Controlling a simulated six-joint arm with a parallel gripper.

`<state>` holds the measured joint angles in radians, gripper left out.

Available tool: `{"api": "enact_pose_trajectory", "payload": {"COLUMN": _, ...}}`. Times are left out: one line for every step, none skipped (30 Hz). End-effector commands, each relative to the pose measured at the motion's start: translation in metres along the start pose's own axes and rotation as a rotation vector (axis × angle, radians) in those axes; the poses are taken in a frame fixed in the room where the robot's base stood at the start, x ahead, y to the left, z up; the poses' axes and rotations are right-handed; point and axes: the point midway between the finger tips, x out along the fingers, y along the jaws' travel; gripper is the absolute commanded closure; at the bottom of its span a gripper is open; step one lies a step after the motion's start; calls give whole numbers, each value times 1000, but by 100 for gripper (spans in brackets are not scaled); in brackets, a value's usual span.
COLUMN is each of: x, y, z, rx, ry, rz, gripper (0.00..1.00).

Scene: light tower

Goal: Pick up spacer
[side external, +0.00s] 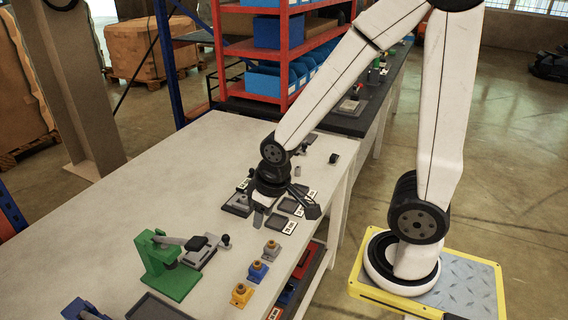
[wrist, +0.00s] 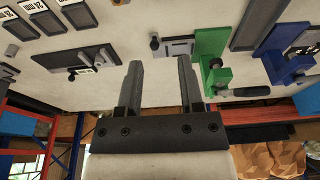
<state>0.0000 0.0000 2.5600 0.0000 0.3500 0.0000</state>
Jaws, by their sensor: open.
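My gripper (wrist: 159,64) is open, with nothing between its two fingers in the wrist view. In the side external view my gripper (side external: 284,208) hangs low over the right part of the white table, above the dark labelled trays. I cannot tell which part is the spacer. A dark plate (wrist: 62,62) with a small knob lies left of the fingers in the wrist view. Labelled trays (wrist: 45,20) lie at its upper left. A dark tray (side external: 237,204) with a grey part is partly hidden beside my gripper in the side view.
A green fixture (side external: 168,269) with a lever stands on the white table (side external: 190,170). Grey (side external: 272,249), blue (side external: 258,271) and yellow (side external: 241,294) blocks stand along the front edge. A blue fixture (wrist: 287,55) shows at right in the wrist view. The table's left part is clear.

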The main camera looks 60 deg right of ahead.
Motion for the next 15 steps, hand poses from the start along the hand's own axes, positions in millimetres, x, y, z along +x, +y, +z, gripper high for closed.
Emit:
{"api": "enact_pose_trajectory", "payload": {"x": 0, "y": 0, "z": 0, "rx": 0, "ry": 0, "rz": 0, "gripper": 53}}
{"api": "enact_pose_trajectory", "payload": {"x": 0, "y": 0, "z": 0, "rx": 0, "ry": 0, "rz": 0, "gripper": 53}}
{"api": "enact_pose_trajectory", "payload": {"x": 0, "y": 0, "z": 0, "rx": 0, "ry": 0, "rz": 0, "gripper": 53}}
{"api": "enact_pose_trajectory", "payload": {"x": 0, "y": 0, "z": 0, "rx": 0, "ry": 0, "rz": 0, "gripper": 53}}
{"api": "enact_pose_trajectory", "payload": {"x": 0, "y": 0, "z": 0, "rx": 0, "ry": 0, "rz": 0, "gripper": 53}}
{"api": "enact_pose_trajectory", "payload": {"x": 0, "y": 0, "z": 0, "rx": 0, "ry": 0, "rz": 0, "gripper": 53}}
{"api": "enact_pose_trajectory", "payload": {"x": 0, "y": 0, "z": 0, "rx": 0, "ry": 0, "rz": 0, "gripper": 53}}
{"api": "enact_pose_trajectory", "payload": {"x": 0, "y": 0, "z": 0, "rx": 1, "ry": 0, "rz": 0, "gripper": 53}}
{"api": "enact_pose_trajectory", "payload": {"x": 0, "y": 0, "z": -1, "rx": 4, "ry": 0, "rz": 0, "gripper": 53}}
{"api": "enact_pose_trajectory", "payload": {"x": 0, "y": 1, "z": -2, "rx": 9, "ry": -1, "rz": 1, "gripper": 53}}
{"api": "enact_pose_trajectory", "payload": {"x": 1, "y": 1, "z": -3, "rx": 15, "ry": -2, "rz": 1, "gripper": 53}}
{"api": "enact_pose_trajectory", "payload": {"x": 1, "y": 2, "z": -5, "rx": 26, "ry": -3, "rz": 2, "gripper": 53}}
{"api": "enact_pose_trajectory", "payload": {"x": 2, "y": 3, "z": -7, "rx": 37, "ry": -6, "rz": 2, "gripper": 53}}
{"api": "enact_pose_trajectory", "payload": {"x": 3, "y": 4, "z": -9, "rx": 51, "ry": -8, "rz": 3, "gripper": 53}}
{"api": "enact_pose_trajectory", "payload": {"x": 4, "y": 6, "z": -14, "rx": 74, "ry": -11, "rz": 5, "gripper": 53}}
